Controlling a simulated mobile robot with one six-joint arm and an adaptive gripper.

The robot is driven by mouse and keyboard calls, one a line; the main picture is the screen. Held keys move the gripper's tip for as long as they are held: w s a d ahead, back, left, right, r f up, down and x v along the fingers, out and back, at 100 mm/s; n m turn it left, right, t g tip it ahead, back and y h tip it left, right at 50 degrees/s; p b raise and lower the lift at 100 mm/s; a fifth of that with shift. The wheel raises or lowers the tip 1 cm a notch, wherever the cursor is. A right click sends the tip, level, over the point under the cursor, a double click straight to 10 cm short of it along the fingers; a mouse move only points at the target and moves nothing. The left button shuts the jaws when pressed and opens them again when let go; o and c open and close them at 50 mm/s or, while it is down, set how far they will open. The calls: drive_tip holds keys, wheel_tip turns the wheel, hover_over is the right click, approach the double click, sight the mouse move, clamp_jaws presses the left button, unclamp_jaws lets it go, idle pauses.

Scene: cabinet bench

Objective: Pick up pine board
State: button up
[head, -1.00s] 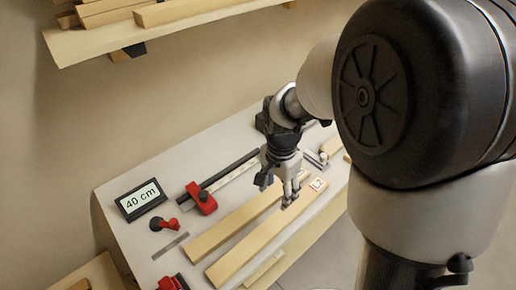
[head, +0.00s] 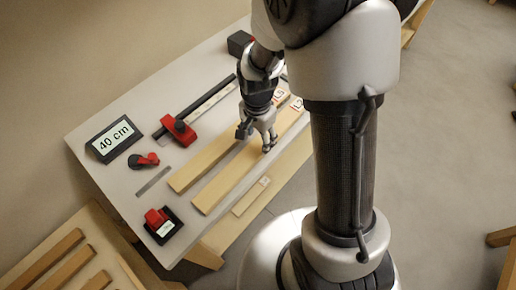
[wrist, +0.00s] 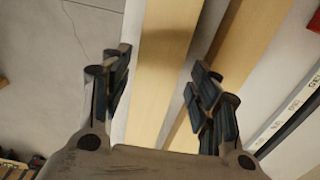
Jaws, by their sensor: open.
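Two long pale pine boards lie side by side on the bench. The front board (head: 232,184) has an L2 label near its far end, and the back board (head: 206,163) has a label that seems to read L3. My gripper (head: 258,143) is open and points down over the front board. In the wrist view, the open fingers (wrist: 160,72) straddle a board (wrist: 166,50), with the other board (wrist: 240,40) to the right, partly behind the right finger. The gap between fingertips and board is hard to judge.
Behind the boards are a black rail with a red stop (head: 179,130) and a display reading 40 cm (head: 113,138). A red-and-black knob (head: 143,160) and a red-topped black box (head: 163,223) stand at left.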

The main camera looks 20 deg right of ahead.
sight(258, 146)
wheel_tip(258, 146, down, 4)
drive_tip(key=shift+d+r+b, duration=0.1)
drive_tip(key=shift+b, duration=0.5)
drive_tip(key=shift+r, duration=0.1)
drive_tip(key=shift+c, duration=0.5)
drive_tip(key=c, duration=1)
